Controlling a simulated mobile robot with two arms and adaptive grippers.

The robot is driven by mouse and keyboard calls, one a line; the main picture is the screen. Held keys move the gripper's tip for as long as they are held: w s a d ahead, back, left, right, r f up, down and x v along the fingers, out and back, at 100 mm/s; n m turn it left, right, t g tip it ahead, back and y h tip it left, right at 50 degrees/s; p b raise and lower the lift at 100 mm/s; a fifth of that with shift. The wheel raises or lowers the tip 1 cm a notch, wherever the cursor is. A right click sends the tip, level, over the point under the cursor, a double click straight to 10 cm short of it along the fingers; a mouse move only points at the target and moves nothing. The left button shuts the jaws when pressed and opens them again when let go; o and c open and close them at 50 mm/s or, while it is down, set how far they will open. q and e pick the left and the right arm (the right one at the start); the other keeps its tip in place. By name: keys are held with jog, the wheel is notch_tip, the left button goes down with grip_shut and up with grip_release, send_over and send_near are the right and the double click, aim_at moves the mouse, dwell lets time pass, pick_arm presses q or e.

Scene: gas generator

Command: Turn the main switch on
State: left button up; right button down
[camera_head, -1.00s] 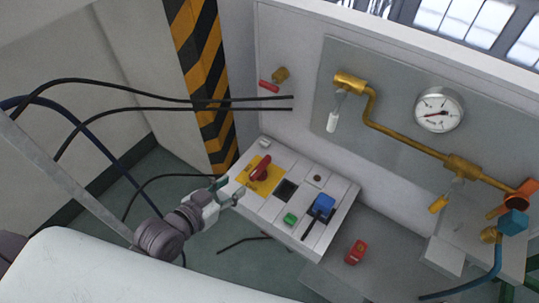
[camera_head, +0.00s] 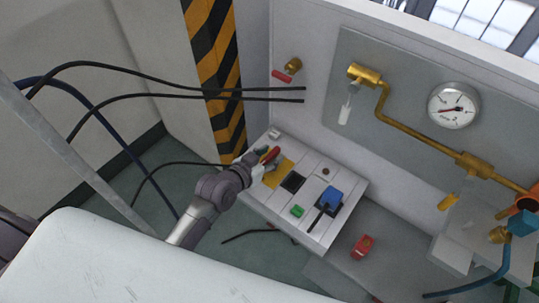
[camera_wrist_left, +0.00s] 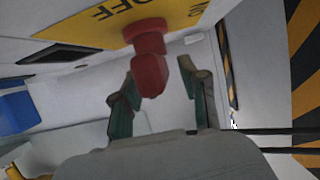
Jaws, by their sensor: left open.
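The main switch is a red rotary handle (camera_head: 271,156) on a yellow plate (camera_head: 281,170) at the left end of the control panel. In the left wrist view the red handle (camera_wrist_left: 150,70) stands out from the yellow plate (camera_wrist_left: 90,27), which bears the letters "OFF". My left gripper (camera_head: 262,157) is at the switch in the head view, partly covering the plate. In the left wrist view its two fingers (camera_wrist_left: 160,92) are open, one on each side of the handle's end. I cannot tell whether they touch it. My right gripper is not in view.
The panel also carries a black square (camera_head: 292,181), a green button (camera_head: 297,211) and a blue switch (camera_head: 331,197). Black cables (camera_head: 190,95) cross to the wall above my left arm. Brass pipes (camera_head: 420,132) and a gauge (camera_head: 453,105) are on the wall at right.

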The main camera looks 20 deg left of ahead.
pick_arm(q)
grip_shut()
dwell(0.3)
jog(key=shift+w+a+m+g+h+b, duration=0.1)
jog(key=shift+m+g+h+b, duration=0.3)
jog(key=shift+m+h+b, duration=0.65)
jog(key=shift+m+g+h+b, duration=0.3)
jog(key=shift+m+h+b, duration=0.15)
jog(key=shift+h+b, duration=0.15)
jog(key=shift+r, duration=0.1)
grip_release()
